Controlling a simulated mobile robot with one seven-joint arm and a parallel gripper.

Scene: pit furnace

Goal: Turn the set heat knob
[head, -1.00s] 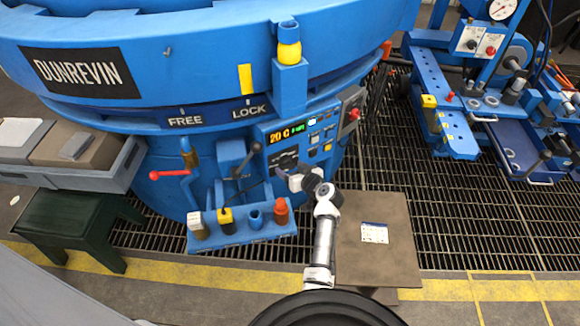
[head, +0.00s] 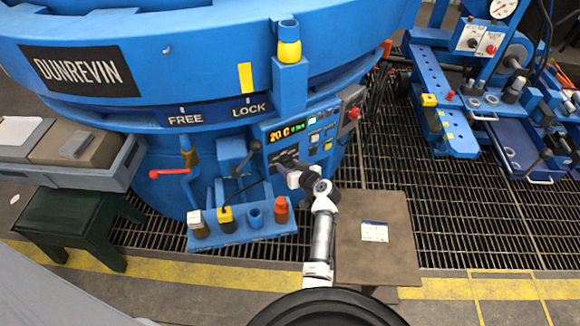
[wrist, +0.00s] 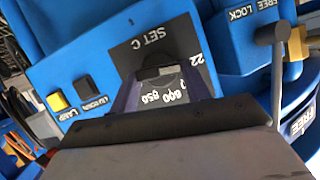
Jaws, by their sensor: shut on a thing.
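The set heat knob (wrist: 158,72) is a dark grip on the black dial plate marked SET C in the wrist view, with numbers around it. My gripper (wrist: 160,88) is shut on the knob, one finger on each side. In the head view my gripper (head: 284,166) reaches the dial plate on the blue furnace's control panel from the front right and covers much of it. The lit display (head: 288,131) above reads 20 C in orange, with small green text beside it. The knob's pointer setting is hard to read.
A lever (wrist: 278,75) stands right of the dial in the wrist view. A yellow button (wrist: 57,101) is to its left. A blue rack (head: 245,233) with several capped pieces sits below the panel. A red-handled lever (head: 170,173) is farther left.

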